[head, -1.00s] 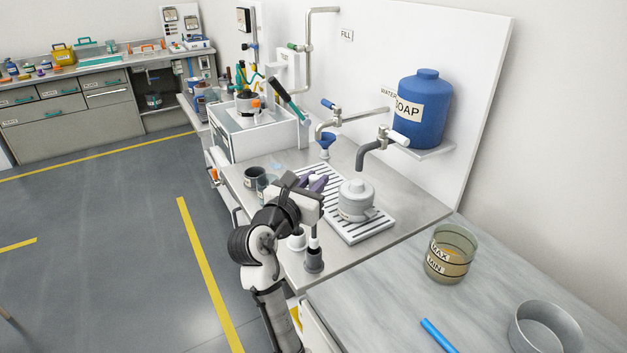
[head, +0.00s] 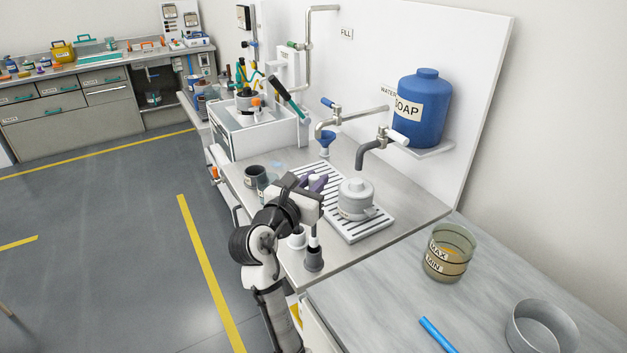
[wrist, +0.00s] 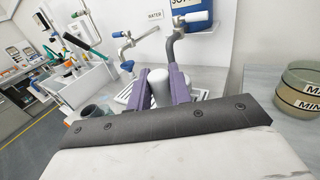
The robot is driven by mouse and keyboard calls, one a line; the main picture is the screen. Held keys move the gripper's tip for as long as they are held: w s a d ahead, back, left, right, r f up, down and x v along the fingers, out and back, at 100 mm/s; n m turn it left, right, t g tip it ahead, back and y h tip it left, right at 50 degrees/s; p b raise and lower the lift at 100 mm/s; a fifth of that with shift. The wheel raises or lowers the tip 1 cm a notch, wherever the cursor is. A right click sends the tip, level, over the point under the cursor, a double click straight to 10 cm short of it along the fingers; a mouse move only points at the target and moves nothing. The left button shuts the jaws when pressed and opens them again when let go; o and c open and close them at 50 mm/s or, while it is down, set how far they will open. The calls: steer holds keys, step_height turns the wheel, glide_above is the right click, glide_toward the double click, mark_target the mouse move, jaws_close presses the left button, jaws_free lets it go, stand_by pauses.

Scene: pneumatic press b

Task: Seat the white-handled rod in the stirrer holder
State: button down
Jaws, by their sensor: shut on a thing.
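My gripper (head: 318,182) is over the steel counter, left of the grey pot. Its purple fingers are shut around a pale, round-topped upright piece, which I take as the white handle of the rod (wrist: 160,90); the fingers cover its sides in the wrist view. The gripper body hides most of the rod in the head view. A dark grey cup-like holder (head: 314,263) stands below my gripper near the counter's front edge. A slim dark and white piece shows above its mouth; I cannot tell whether this belongs to the held rod.
The grey pot (head: 356,200) stands on a slatted drip tray (head: 372,231) right of my gripper, below the taps. A white holder (head: 297,241) and dark cups (head: 255,174) stand close to my arm. A MAX/MIN beaker (head: 448,253) stands on the right bench.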

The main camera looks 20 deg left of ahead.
steer(key=shift+f+b, duration=1.2)
steer(key=shift+f, duration=2.15)
steer(key=c, duration=1.2)
jaws_free()
steer(key=b+v, duration=0.2)
steer(key=v, duration=1.1)
steer(key=shift+s, duration=0.4)
steer(key=shift+a, duration=0.1)
